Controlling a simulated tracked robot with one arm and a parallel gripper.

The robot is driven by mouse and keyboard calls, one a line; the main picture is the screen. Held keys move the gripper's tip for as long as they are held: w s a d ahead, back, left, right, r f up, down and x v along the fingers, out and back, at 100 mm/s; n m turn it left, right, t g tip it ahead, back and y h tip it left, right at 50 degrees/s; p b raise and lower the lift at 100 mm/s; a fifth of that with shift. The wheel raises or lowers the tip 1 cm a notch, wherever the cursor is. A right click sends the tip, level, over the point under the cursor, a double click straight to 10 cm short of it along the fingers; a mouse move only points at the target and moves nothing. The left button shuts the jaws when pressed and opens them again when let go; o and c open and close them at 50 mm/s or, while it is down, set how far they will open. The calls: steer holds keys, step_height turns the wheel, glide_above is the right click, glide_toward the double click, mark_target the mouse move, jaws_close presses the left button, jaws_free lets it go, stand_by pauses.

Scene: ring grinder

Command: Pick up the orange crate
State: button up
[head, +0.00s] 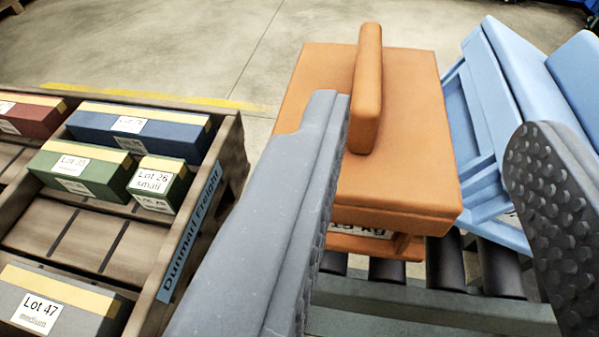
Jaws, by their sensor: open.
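The orange crate (405,175) sits on a roller conveyor at the centre of the head view. It has a flat top with an upright orange handle bar (368,85) along it. A partly hidden label shows low on its near side. My gripper (430,135) is open, with its grey left finger in front of the crate's left part and its studded right finger at the right edge of the picture. The handle bar appears between the two fingers, nearer the left one. I cannot tell whether the left finger touches the crate.
A light blue crate (490,130) stands close to the right of the orange one. The dark conveyor rollers (447,265) show below. At left, a wooden bin (235,150) marked "Dunmarl Freight" holds several labelled boxes. Open concrete floor (190,45) with a yellow line lies behind.

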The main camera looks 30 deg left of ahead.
mark_target(372, 84)
steer(key=shift+y, duration=0.4)
steer(key=w+a+f, duration=0.1)
steer(key=w, duration=0.1)
steer(key=w+a+f, duration=0.1)
steer(key=w, duration=0.1)
steer(key=w+a+f, duration=0.1)
steer(key=w+f, duration=0.1)
steer(key=w, duration=0.1)
steer(key=shift+w+a+f+b, duration=0.1)
steer(key=shift+a+b, duration=0.1)
steer(key=shift+b, duration=0.1)
steer(key=shift+f+b+x, duration=0.15)
steer(key=shift+b+x, duration=0.05)
steer(key=shift+x, duration=1.2)
steer(key=shift+f+b+x, duration=0.1)
steer(key=shift+b+x, duration=0.05)
steer(key=shift+x, duration=1.25)
jaws_close()
